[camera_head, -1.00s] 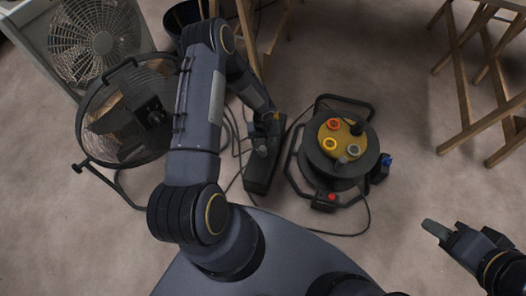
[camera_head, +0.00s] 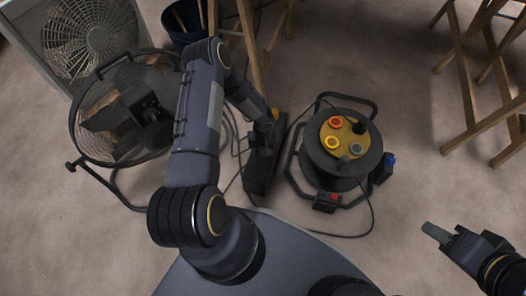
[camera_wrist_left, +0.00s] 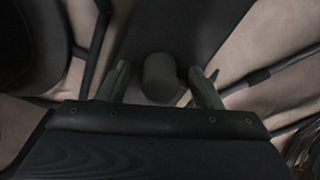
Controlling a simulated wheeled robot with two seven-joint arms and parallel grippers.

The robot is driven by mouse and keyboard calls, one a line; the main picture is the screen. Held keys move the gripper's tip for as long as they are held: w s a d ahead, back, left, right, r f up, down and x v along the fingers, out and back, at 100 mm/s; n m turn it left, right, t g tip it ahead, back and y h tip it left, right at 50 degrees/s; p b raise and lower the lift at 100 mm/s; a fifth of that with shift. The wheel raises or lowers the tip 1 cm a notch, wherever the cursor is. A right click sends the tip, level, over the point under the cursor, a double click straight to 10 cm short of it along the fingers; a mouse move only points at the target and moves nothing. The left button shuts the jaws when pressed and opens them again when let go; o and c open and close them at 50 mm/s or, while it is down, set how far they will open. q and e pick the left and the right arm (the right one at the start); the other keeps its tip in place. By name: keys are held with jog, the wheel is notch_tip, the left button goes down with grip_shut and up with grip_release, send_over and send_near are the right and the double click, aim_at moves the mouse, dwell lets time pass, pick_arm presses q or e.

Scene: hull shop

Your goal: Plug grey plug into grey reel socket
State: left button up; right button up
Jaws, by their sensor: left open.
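The cable reel (camera_head: 322,168) stands on the floor right of centre in the head view. Its yellow face has orange and yellow sockets, a grey socket (camera_head: 357,148) and a dark plug. My left gripper (camera_wrist_left: 160,90) is open, with one finger on each side of a dark grey rounded plug (camera_wrist_left: 160,75) in the left wrist view. Whether the fingers touch it cannot be told. In the head view the left gripper (camera_head: 264,140) is over a long black block (camera_head: 258,178), and the plug is hidden. My right gripper (camera_head: 436,232) is far from the reel at lower right.
A round black fan (camera_head: 120,110) and a grey box fan (camera_head: 90,35) stand at left. Wooden trestles (camera_head: 468,90) stand at upper right. Thin cables lie around the block and reel.

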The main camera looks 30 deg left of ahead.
dwell(0.3)
pick_arm(q)
jog(key=c, duration=1)
jog(key=shift+r+p, duration=0.3)
jog(key=shift+r, duration=0.3)
notch_tip(320, 180, up, 3)
jog(key=shift+w+f+p, duration=0.1)
jog(key=shift+f+p, duration=0.05)
jog(key=shift+p, duration=0.4)
jog(key=d+r+p, duration=0.1)
jog(key=d+r, duration=0.2)
jog(key=d, duration=0.1)
jog(key=d+r+p, duration=0.1)
jog(key=d+r, duration=0.2)
jog(key=d, duration=0.2)
jog(key=d+r+p, duration=0.2)
jog(key=d+r, duration=0.1)
jog(key=d, duration=0.2)
jog(key=shift+s, duration=0.4)
jog(key=shift+w+r, duration=0.1)
